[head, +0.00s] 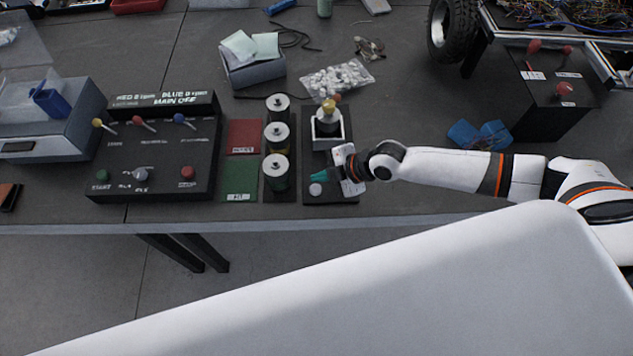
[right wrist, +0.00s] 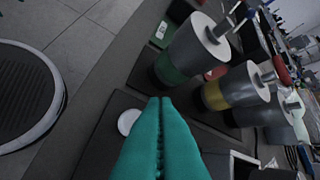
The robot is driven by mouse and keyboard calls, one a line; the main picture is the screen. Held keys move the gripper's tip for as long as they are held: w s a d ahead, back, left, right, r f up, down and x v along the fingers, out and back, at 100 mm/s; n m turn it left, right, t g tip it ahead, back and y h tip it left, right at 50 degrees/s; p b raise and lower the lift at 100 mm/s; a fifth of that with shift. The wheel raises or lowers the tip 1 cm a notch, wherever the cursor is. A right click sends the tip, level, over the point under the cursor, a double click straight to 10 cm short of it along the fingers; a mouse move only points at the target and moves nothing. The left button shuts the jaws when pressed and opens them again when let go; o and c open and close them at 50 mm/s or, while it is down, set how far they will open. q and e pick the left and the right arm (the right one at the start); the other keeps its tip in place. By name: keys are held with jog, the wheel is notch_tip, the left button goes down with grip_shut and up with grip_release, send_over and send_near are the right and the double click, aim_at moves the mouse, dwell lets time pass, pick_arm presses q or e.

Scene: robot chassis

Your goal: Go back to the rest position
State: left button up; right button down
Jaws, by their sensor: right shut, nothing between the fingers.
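My right gripper (head: 319,176) has teal fingers and reaches in from the right over a black base plate (head: 340,195) near the table's front edge. In the right wrist view its teal fingertips (right wrist: 160,103) are together with nothing between them. A small white round button (head: 315,189) lies on the plate just below the fingertips; it also shows in the right wrist view (right wrist: 128,122), left of the fingers. I cannot tell whether the fingers touch the plate. My left gripper is not in view.
Several grey-topped cylinders (head: 276,170) stand in a row left of the gripper. A black control panel (head: 150,160) with levers is further left. The table edge (head: 300,215) is close in front.

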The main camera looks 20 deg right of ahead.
jog(key=shift+r, duration=0.75)
